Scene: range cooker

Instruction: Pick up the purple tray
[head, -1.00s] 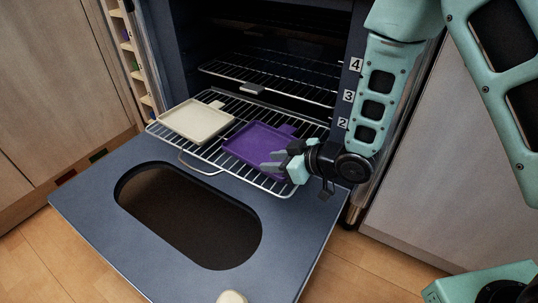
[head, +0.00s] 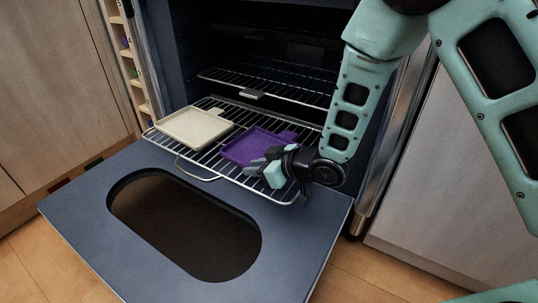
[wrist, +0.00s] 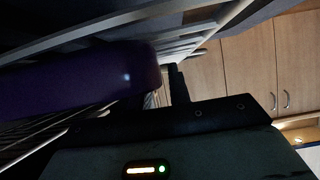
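The purple tray (head: 256,144) lies flat on the pulled-out lower oven rack, right of the cream tray, with its tab toward the back right. My gripper (head: 260,168) is at the tray's front right edge, fingers pointing left. In the head view the fingers overlap the tray's near edge, and I cannot tell whether they touch it or how far apart they are. In the wrist view the purple tray (wrist: 80,75) is dark and very close, in front of the gripper body, with rack bars around it.
The cream tray (head: 196,127) lies on the left of the wire rack (head: 215,153). The oven door (head: 90,215) hangs open below. A second rack (head: 290,85) is higher inside the oven. A wooden cabinet stands at left, and a grey panel at right.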

